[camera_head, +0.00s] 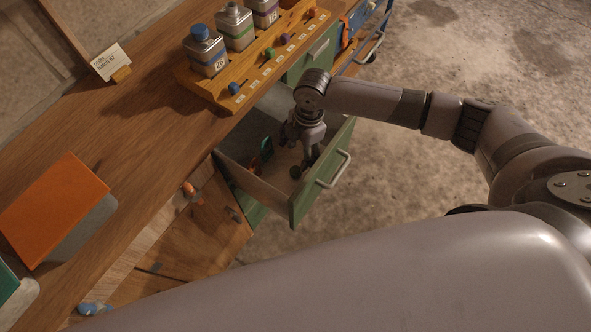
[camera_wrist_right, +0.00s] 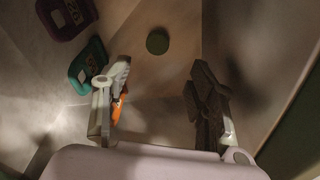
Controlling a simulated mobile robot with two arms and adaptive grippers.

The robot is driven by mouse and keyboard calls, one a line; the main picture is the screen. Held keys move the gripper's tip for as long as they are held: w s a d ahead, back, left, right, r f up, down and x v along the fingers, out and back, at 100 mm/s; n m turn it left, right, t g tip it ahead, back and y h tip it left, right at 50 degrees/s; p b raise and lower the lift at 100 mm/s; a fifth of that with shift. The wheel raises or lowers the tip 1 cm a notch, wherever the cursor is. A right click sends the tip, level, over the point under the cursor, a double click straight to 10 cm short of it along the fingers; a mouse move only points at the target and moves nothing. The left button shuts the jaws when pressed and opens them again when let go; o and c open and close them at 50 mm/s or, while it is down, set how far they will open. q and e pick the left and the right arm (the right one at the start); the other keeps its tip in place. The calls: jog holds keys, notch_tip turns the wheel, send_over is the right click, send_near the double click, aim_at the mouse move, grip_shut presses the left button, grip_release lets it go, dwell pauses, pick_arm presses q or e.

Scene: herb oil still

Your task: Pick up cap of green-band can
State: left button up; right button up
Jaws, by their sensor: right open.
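A dark green round cap (camera_wrist_right: 157,41) lies on the floor of the open drawer; it also shows in the head view (camera_head: 296,172). My right gripper (camera_wrist_right: 161,78) is open above the drawer floor, with its fingers apart and nothing between them. The cap lies beyond the fingertips, roughly midway between them in the wrist view. In the head view my right gripper (camera_head: 304,152) reaches down into the drawer. The green-band can (camera_head: 236,27) stands in the wooden rack with no green cap visible on its top. My left gripper is not in view.
The green drawer front (camera_head: 320,175) with its handle is close to my right gripper. A teal tag (camera_wrist_right: 88,66) and a purple tag (camera_wrist_right: 66,15) lie left of the cap. The wooden rack (camera_head: 215,88) also holds a blue-capped can (camera_head: 205,52) and a purple-band can (camera_head: 264,11).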

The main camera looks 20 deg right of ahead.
aim_at(296, 171)
jog(key=f, duration=0.6)
jog(key=a+f, duration=0.1)
jog(key=f, duration=0.2)
jog(key=shift+f, duration=0.1)
jog(key=c, duration=0.9)
